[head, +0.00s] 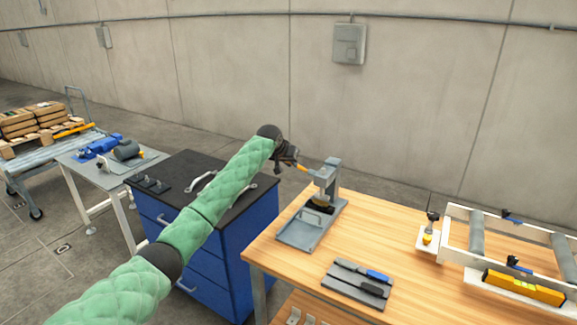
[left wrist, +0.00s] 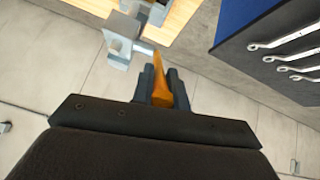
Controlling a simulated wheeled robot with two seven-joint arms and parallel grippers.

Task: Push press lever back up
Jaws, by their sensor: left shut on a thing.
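The grey press (head: 331,178) stands on the far left part of the wooden table, on a grey base plate (head: 297,238). Its lever (head: 303,168) has an orange handle that sticks out to the left of the press head. My left gripper (head: 294,163) is at the lever's outer end, shut on the handle. In the left wrist view the orange lever handle (left wrist: 161,88) lies between the two dark fingers of the gripper (left wrist: 163,82), and the grey press head (left wrist: 121,40) is just beyond. A dark round part (head: 322,200) sits under the press head. My right gripper does not show.
A blue cabinet (head: 215,250) with a dark top stands left of the wooden table (head: 385,225). A grey tray with a blue-handled tool (head: 357,284) lies near the front edge. A white roller frame (head: 500,255) is at the right. A wall is behind.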

